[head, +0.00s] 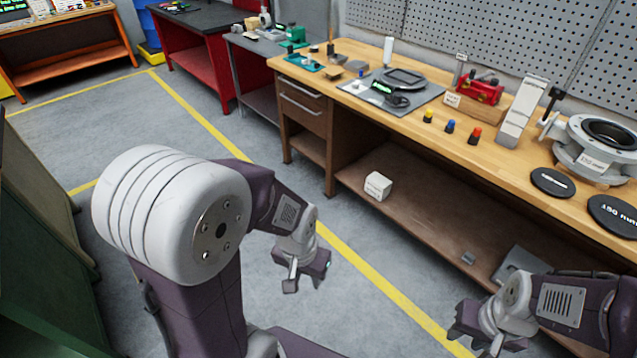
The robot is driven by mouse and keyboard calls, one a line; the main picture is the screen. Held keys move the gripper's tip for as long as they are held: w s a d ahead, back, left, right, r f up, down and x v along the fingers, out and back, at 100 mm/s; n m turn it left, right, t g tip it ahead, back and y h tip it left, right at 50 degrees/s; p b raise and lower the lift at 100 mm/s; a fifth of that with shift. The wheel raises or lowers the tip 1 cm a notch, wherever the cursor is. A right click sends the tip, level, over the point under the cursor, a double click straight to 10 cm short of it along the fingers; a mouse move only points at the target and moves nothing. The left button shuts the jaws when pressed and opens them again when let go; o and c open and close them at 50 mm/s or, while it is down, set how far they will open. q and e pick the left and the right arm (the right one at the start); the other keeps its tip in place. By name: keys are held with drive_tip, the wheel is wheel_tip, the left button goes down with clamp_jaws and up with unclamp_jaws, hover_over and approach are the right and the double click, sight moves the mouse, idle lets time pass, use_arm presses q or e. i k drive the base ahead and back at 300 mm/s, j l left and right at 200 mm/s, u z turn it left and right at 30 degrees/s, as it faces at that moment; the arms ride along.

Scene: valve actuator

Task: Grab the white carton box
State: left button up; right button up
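A small white carton box (377,186) sits on the lower shelf (425,215) of the wooden workbench, near the shelf's front edge. My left gripper (306,281) hangs over the floor in front of the bench, lower in the picture and to the left of the box. Its fingers look apart with nothing between them, and it does not touch the box. My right gripper (478,340) is at the bottom right, in front of the shelf and well away from the box. Its fingertips are small and partly hidden, so its opening is unclear.
The wooden benchtop (440,125) overhangs the shelf and carries a grey valve body (590,150), black discs (553,181), a red vise (480,88) and small bottles.

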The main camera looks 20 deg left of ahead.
sight(380, 187)
drive_tip(key=j+u, duration=0.15)
drive_tip(key=j, duration=0.3)
drive_tip(key=i+l+u, duration=0.4)
drive_tip(key=i+l, duration=0.2)
drive_tip(key=i, duration=0.2)
drive_tip(key=i+l+u, duration=0.35)
drive_tip(key=i+l, duration=0.3)
drive_tip(key=l, duration=0.1)
